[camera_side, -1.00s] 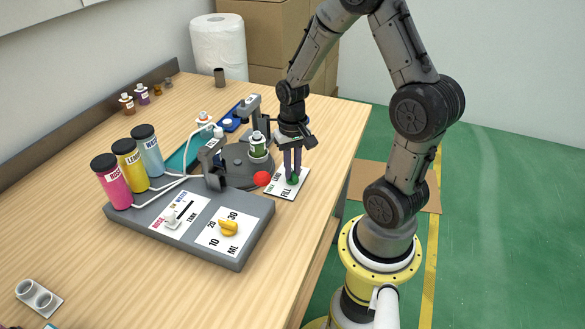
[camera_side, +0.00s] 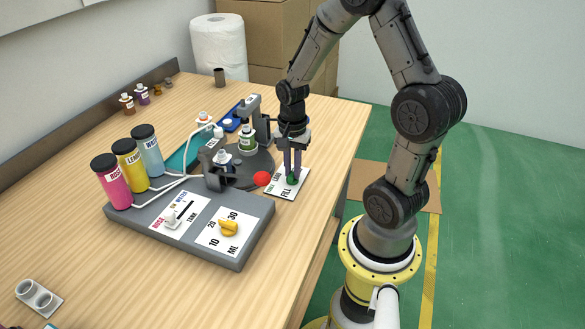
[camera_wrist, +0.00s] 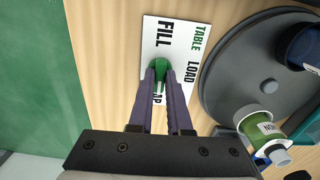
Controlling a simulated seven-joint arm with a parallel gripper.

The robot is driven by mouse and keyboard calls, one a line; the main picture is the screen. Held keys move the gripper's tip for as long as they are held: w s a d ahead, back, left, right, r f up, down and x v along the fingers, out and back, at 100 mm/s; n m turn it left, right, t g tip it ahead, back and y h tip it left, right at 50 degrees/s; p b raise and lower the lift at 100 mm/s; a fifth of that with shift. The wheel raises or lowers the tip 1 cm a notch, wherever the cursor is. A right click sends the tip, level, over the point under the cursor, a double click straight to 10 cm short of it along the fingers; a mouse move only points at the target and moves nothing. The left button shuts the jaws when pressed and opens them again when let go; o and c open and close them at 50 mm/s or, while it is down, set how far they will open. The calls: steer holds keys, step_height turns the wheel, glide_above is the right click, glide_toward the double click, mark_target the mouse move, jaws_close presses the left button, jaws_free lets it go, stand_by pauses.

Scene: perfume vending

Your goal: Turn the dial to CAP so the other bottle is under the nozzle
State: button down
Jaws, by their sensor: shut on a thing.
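The dial is a green knob (camera_side: 292,181) on a white plate marked TABLE, LOAD, FILL and CAP (camera_wrist: 191,38). My gripper (camera_wrist: 161,72) points down and is shut on the dial, which also shows in the wrist view (camera_wrist: 155,68). My fingers partly cover the CAP lettering, and the dial's exact pointing is hard to read. A dark round turntable (camera_side: 262,166) carries a green bottle (camera_side: 247,141) by the rear grey post and a dark blue bottle (camera_side: 223,161) at the front grey stand (camera_side: 213,180). Exact alignment under the nozzle is unclear.
A red ball-like button (camera_side: 262,179) is close to the dial plate. A grey control box (camera_side: 250,248) with a yellow knob (camera_side: 228,227) is in front. Pink, yellow and blue tanks (camera_side: 128,160) stand left. The table's right edge is near my gripper.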

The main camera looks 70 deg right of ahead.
steer(key=shift+r+m, duration=0.1)
steer(key=shift+m, duration=0.2)
steer(key=c, duration=0.9)
jaws_free()
steer(key=shift+o, duration=0.2)
step_height(320, 180, up, 14)
